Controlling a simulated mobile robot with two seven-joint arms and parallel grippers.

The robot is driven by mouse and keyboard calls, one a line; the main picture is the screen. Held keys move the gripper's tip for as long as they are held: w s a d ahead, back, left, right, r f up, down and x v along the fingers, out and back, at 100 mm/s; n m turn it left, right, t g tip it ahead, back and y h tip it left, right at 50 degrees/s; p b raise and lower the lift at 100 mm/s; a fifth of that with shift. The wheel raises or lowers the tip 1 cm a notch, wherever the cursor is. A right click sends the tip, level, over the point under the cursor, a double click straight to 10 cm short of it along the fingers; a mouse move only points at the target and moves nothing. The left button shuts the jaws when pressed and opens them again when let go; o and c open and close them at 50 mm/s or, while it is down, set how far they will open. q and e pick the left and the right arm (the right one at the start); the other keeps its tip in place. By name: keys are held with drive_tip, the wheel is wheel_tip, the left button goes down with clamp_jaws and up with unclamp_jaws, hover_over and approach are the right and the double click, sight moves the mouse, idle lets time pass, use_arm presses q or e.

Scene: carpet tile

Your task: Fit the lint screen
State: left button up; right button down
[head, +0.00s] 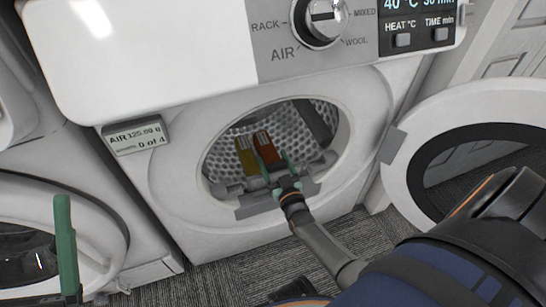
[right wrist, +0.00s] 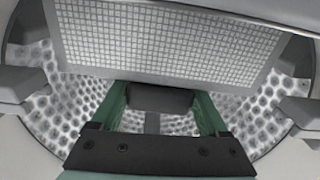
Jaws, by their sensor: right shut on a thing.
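The dryer's round opening (head: 335,105) is open, with a perforated drum inside. My right gripper (head: 276,172) reaches into the lower part of this opening, its green fingers pointing inward. In the right wrist view the gripper (right wrist: 162,98) is shut on a dark grey block between its fingers. A fine square-mesh panel, the lint screen (right wrist: 170,40), fills the upper middle of that view above the block. How block and screen join is unclear. A yellow piece (head: 246,155) and an orange piece (head: 268,148) stand side by side at the fingers. My left gripper (head: 66,240) shows only one green finger.
A grey bracket (head: 255,205) sits at the opening's lower lip. The dryer door (head: 405,115) hangs open at the right. Another machine (head: 60,215) with a round door stands at the left. A small display (head: 136,134) juts out at the dryer's left. Grey carpet lies below.

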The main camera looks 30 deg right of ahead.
drive_tip(key=shift+s+a+f+p, duration=0.25)
drive_tip(key=shift+a+f+p, duration=0.15)
drive_tip(key=shift+f+p, duration=0.4)
drive_tip(key=shift+w+r+p, duration=0.1)
drive_tip(key=shift+r+p, duration=0.5)
use_arm(q)
drive_tip(key=r+p, duration=0.3)
drive_tip(key=r, duration=0.1)
drive_tip(key=shift+w+d, duration=0.2)
drive_tip(key=shift+d, duration=0.1)
use_arm(e)
drive_tip(key=r, duration=0.3)
drive_tip(key=shift+w+a+r, duration=0.15)
drive_tip(key=shift+a+r, duration=0.1)
drive_tip(key=shift+r, duration=0.05)
use_arm(q)
drive_tip(key=shift+f, duration=0.1)
use_arm(e)
drive_tip(key=shift+d+f, duration=0.1)
drive_tip(key=shift+d, duration=0.25)
drive_tip(key=shift+a, duration=0.4)
use_arm(q)
drive_tip(key=shift+s, duration=0.1)
